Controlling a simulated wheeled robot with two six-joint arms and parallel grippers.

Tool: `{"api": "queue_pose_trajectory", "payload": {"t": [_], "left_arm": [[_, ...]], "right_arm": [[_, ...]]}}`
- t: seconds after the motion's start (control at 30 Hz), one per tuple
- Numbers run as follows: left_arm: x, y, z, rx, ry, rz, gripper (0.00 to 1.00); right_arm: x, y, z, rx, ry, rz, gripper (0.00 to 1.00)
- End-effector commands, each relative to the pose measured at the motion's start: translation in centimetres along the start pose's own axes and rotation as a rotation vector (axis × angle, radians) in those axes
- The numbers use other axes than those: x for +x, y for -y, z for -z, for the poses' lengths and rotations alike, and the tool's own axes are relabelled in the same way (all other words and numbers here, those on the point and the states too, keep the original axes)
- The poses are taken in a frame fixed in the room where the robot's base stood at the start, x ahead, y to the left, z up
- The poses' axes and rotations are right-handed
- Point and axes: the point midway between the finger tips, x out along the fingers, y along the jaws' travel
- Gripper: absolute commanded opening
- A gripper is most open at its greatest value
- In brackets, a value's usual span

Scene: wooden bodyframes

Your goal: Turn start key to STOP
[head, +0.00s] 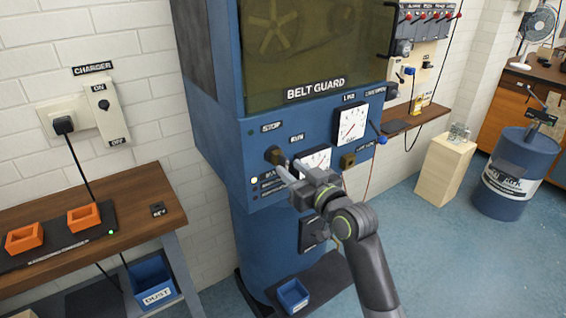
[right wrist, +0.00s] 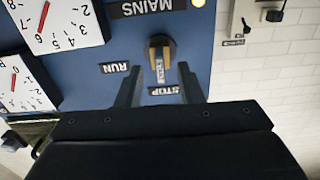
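The start key is a dark knob with a brownish face (head: 274,156) on the blue machine panel, below the STOP label (head: 271,127) and left of the RUN label (head: 297,139). In the right wrist view, seen upside down, the key (right wrist: 160,48) has a pale lettered strip whose lower end lies close to the STOP label (right wrist: 165,90); the RUN label (right wrist: 116,68) is to its left. My right gripper (head: 284,167) is open at the key, with a finger on each side in the wrist view (right wrist: 160,78). Gaps show beside the key. My left gripper is not in view.
A wooden bench (head: 150,205) with orange blocks (head: 84,217) stands left. A blue bin (head: 293,295) is below the panel. Open floor lies to the right.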

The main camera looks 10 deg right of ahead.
Motion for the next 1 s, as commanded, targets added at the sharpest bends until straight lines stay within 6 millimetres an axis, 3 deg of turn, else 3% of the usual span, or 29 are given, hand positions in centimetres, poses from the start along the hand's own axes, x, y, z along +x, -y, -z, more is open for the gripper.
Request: {"api": "queue_pose_trajectory", "payload": {"t": [0.63,0.83,1.0], "left_arm": [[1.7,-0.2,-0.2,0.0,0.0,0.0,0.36],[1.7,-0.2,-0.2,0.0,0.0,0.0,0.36],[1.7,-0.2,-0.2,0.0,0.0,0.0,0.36]], "right_arm": [[-13.1,0.0,-0.2,-0.005,0.004,0.001,0.34],[-15.2,0.0,-0.1,-0.002,0.003,0.0,0.34],[-14.9,-1.1,-1.7,0.015,0.032,-0.026,0.34]]}}
